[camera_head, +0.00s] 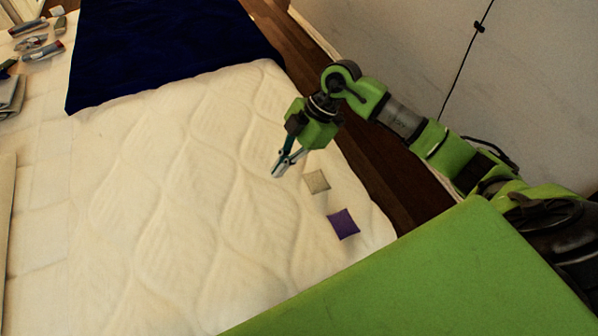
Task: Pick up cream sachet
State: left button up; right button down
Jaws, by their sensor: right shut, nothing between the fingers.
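The cream sachet (316,181) is a small pale beige square lying on the white quilted bed (170,210), near its right edge. My right gripper (281,171) is above the bed, a little to the left of the sachet and slightly higher in the picture. Its fingers point down and are shut with nothing between them. It looks apart from the sachet. My left gripper does not show.
A purple sachet (343,224) lies just below and right of the cream one. A dark blue blanket (165,45) covers the far part of the bed. Several small items lie at the top left. A wall stands at the right, beyond a strip of wooden floor.

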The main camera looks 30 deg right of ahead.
aim_at(331, 178)
jog(key=d+f+m+h, duration=0.1)
jog(key=d+h, duration=0.1)
jog(key=d, duration=0.4)
jog(key=shift+g, duration=0.3)
jog(key=x, duration=1)
jog(key=shift+s, duration=0.1)
jog(key=d+p, duration=0.1)
jog(key=d, duration=0.2)
jog(key=shift+d+r, duration=0.1)
jog(key=shift+d, duration=0.4)
jog(key=shift+d, duration=0.1)
jog(key=d, duration=0.6)
jog(key=d+p, duration=0.1)
jog(key=d, duration=0.2)
jog(key=shift+s+d, duration=0.35)
jog(key=shift+d, duration=0.05)
jog(key=shift+a, duration=0.1)
